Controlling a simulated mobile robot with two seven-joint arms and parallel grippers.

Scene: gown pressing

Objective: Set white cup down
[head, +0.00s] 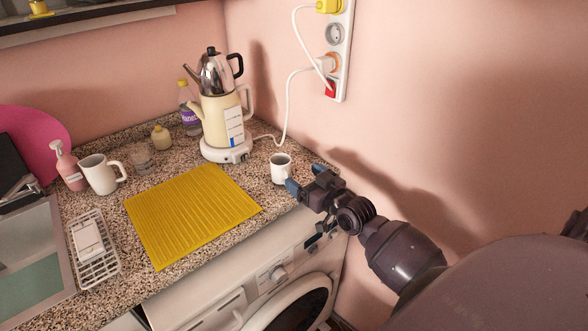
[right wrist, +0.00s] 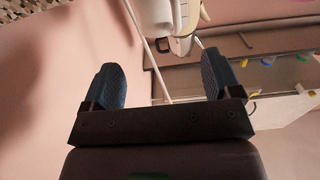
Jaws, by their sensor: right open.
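A small white cup (head: 281,168) stands upright on the speckled counter (head: 240,185), right of the kettle and near the wall. My right gripper (head: 304,178) is just right of the cup, close to its lower side; I cannot tell whether a finger touches it. In the right wrist view the two blue fingers of my right gripper (right wrist: 162,82) are spread wide with nothing held between them. The cup is not clearly visible there. My left gripper is not in view.
A yellow ribbed mat (head: 190,212) lies left of the cup. A cream kettle with a steel teapot on top (head: 222,120) stands behind, its cord running to the wall socket strip (head: 335,50). A larger white mug (head: 98,175) is at the left. The washing machine (head: 275,275) is below.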

